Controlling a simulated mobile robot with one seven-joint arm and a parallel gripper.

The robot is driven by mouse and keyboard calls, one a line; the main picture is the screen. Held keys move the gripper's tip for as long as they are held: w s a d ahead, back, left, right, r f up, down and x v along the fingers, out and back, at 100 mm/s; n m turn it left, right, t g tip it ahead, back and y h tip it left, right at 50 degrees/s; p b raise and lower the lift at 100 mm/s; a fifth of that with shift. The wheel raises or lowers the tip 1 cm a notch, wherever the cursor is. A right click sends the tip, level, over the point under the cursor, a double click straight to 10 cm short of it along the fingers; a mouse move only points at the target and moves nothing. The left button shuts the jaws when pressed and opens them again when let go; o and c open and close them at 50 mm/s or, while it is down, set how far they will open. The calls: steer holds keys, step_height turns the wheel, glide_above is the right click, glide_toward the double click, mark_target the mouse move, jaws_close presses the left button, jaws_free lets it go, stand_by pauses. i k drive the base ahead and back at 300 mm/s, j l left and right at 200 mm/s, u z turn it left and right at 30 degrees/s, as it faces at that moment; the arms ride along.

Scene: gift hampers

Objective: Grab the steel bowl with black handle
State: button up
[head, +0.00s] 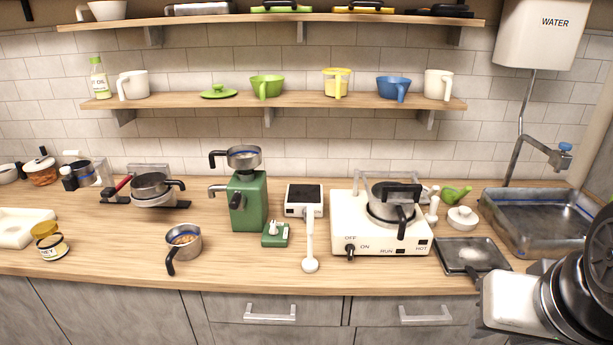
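Several steel vessels with black handles are in the head view, and I cannot tell which one the task means. One steel bowl (184,238) stands on the counter front, with brown contents and its black handle pointing toward me. Another steel bowl (244,158) sits on top of the green machine (249,202), its black handle to the left. A darker steel pan (149,184) rests on a white and black device at left. A steel pot (380,206) with black handles stands on the white hot plate (342,234). My gripper's fingers are not visible; only arm parts show at lower right.
A metal sink (545,222) and a dark flat tray (471,257) lie at right. A white ladle-like tool (310,255) and a small green device (275,236) are front centre. Two wall shelves (275,100) overhang the counter. The front-left counter is partly clear.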

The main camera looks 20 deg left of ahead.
mark_target(183, 240)
steer(key=j+u, duration=0.1)
steer(key=u, duration=1.65)
steer(key=i+j+z, duration=0.1)
steer(key=i+j, duration=1.55)
steer(key=j, duration=0.15)
steer(key=l+z, duration=0.05)
